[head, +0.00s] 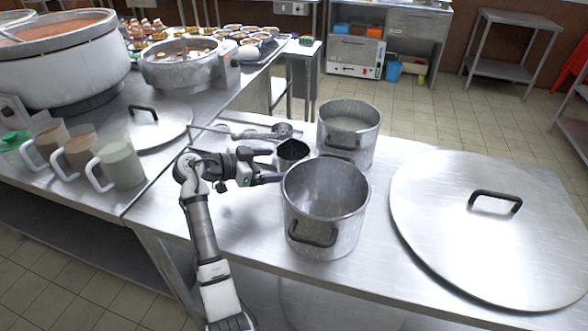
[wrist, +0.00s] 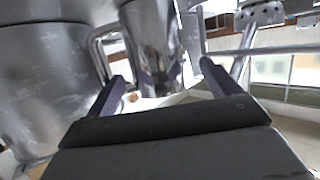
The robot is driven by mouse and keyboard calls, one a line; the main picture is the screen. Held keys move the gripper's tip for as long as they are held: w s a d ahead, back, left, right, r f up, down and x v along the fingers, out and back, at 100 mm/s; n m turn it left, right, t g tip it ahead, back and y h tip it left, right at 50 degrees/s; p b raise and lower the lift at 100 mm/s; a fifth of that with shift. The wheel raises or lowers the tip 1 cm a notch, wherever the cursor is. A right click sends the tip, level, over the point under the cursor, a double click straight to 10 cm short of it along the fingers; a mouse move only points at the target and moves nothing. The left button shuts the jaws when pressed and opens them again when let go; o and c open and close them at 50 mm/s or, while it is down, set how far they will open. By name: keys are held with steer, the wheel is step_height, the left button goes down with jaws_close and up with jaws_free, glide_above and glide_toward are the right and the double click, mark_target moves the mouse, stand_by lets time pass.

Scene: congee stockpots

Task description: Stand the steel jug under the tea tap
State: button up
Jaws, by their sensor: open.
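The steel jug (head: 291,153) stands on the steel counter, just left of two pots, its dark inside showing from above. My gripper (head: 268,164) is open, its two fingers reaching toward the jug from the left. In the wrist view the shiny jug (wrist: 153,45) rises ahead between the two open fingers (wrist: 165,78), with a bright loop, seemingly its handle, on its left. I cannot tell whether either finger touches it. I cannot make out the tea tap in either view.
An empty pot (head: 325,205) stands close in front of the jug, and a filled pot (head: 348,130) behind right. A ladle (head: 250,131) lies behind my gripper. A large lid (head: 455,235) covers the right counter. Several filled plastic jugs (head: 122,166) stand left.

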mark_target(290, 164)
steer(key=p+x, duration=0.2)
steer(key=x, duration=0.3)
steer(key=shift+d+f+p, duration=0.25)
steer(key=shift+d+p, duration=0.05)
steer(key=shift+d+f, duration=0.1)
steer(key=shift+f, duration=0.05)
steer(key=c, duration=0.9)
steer(key=shift+c, duration=0.2)
